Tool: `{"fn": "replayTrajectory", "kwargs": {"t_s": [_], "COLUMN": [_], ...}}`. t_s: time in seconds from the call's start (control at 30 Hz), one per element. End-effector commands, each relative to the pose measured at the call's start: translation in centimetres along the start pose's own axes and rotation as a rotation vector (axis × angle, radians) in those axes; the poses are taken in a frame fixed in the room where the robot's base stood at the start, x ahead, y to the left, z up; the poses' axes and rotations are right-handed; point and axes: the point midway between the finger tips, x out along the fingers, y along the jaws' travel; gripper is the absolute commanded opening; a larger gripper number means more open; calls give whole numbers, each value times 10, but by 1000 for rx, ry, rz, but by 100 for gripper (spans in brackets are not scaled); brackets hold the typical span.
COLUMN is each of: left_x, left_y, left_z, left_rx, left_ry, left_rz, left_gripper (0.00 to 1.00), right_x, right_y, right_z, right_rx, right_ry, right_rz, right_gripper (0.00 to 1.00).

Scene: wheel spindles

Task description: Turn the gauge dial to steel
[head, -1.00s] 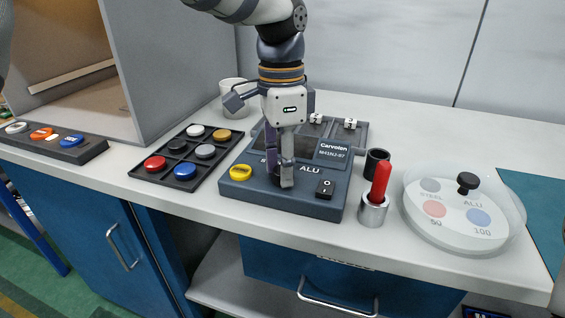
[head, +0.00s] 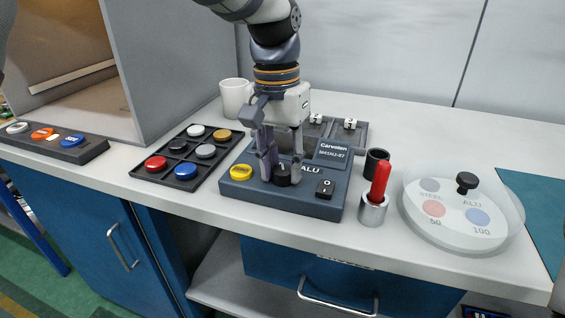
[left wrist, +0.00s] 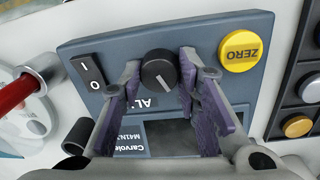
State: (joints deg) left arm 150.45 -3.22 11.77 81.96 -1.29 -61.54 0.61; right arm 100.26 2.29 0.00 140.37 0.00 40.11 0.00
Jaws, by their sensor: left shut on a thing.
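The gauge (head: 250,189) is a dark blue-grey box on the bench with a black round dial (head: 283,176). My left gripper (head: 282,175) points down with a finger on each side of the dial, shut on it. In the left wrist view the dial (left wrist: 159,71) sits between the fingertips (left wrist: 160,75), its white mark pointing toward the label and display side, slightly right. The ALU label (head: 311,169) is visible; the steel label is hidden behind a finger. My right gripper is not in view.
The gauge also has a yellow ZERO button (left wrist: 240,50) and a black rocker switch (head: 325,188). A red-handled tool in a metal cup (head: 373,210) and a clear-covered round plate (head: 450,240) stand right. A tray of coloured discs (head: 150,178) lies left, a white mug (head: 235,98) behind.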

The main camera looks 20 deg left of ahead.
Motion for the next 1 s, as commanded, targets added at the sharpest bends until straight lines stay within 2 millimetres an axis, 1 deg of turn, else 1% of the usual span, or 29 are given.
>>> {"fn": "replayTrajectory", "kwargs": {"t_s": [0.3, 0.8, 0.83, 0.87, 0.9, 0.93, 1.0], "left_x": [0, 0, 0, 0, 0, 0, 0], "left_y": [0, 0, 0, 0, 0, 0, 0], "left_z": [0, 0, 0, 0, 0, 0, 0], "left_rx": [-97, -116, -116, -116, -115, -115, -115], "left_ry": [8, 9, 9, 9, 9, 9, 8], "left_rz": [-1, 0, 0, 0, 0, 0, 0], "left_gripper": [2, 2, 32, 39, 48, 51, 51], "right_x": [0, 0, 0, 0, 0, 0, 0], "right_y": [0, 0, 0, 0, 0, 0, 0], "right_z": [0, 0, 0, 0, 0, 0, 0], "right_rx": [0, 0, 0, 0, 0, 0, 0], "right_ry": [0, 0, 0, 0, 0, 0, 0], "right_rz": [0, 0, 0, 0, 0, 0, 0], "right_gripper": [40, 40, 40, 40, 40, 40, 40]}}
